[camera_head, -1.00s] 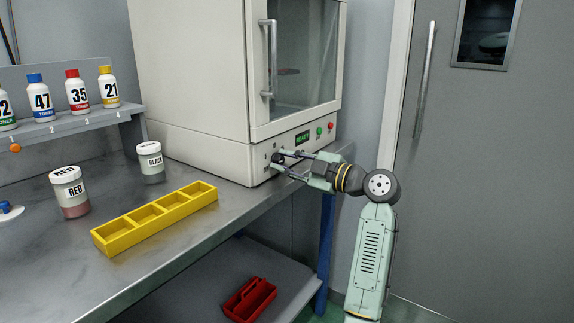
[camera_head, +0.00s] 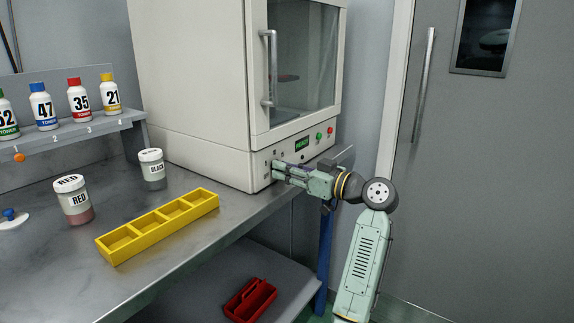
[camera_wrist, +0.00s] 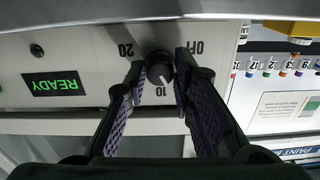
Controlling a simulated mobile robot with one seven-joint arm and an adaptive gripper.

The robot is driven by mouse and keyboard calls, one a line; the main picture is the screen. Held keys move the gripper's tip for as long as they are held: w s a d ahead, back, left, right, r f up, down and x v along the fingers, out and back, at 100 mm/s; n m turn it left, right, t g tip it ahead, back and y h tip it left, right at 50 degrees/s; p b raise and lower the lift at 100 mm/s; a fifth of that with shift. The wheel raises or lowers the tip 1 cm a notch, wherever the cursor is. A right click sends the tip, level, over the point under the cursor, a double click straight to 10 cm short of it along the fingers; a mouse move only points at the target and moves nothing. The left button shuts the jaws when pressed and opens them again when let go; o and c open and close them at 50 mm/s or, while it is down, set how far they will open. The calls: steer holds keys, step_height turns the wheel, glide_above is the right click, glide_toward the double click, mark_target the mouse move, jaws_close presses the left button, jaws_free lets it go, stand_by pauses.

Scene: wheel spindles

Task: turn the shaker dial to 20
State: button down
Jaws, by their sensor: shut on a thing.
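The shaker (camera_head: 205,90) is a large cream cabinet with a glass door, standing on the bench. Its black dial (camera_wrist: 159,70) sits on the front panel between the printed marks OFF, 10 and 20 in the wrist view. The dial's white pointer line is directed toward the 10 mark. My gripper (camera_wrist: 158,76) is shut on the dial, with one finger on each side of it. In the head view my gripper (camera_head: 276,171) reaches the panel from the right and hides the dial. The panel's green display (camera_wrist: 54,83) reads READY.
A yellow divided tray (camera_head: 158,228), a RED jar (camera_head: 75,205) and a BLACK jar (camera_head: 153,172) stand on the bench (camera_head: 60,270). Toner bottles (camera_head: 80,103) line a shelf at left. Green (camera_head: 319,137) and red (camera_head: 331,132) buttons sit right of the display.

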steer(key=m+p, duration=0.2)
steer(key=m, duration=0.2)
steer(key=shift+r+m+p, duration=0.1)
steer(key=shift+m+p, duration=0.2)
steer(key=shift+p, duration=0.05)
steer(key=m+p, duration=0.2)
steer(key=m, duration=0.1)
steer(key=shift+m+p, duration=0.4)
steer(key=m+p, duration=0.4)
steer(key=shift+r, duration=0.1)
steer(key=m+p, duration=0.3)
steer(key=m, duration=0.1)
steer(key=shift+p, duration=0.4)
steer(key=m+p, duration=0.1)
steer(key=m, duration=0.1)
steer(key=shift+m+p, duration=0.4)
steer(key=m, duration=0.2)
steer(key=shift+f+m, duration=0.2)
steer(key=shift+m, duration=0.2)
steer(key=m, duration=0.4)
steer(key=shift+m, duration=1.6)
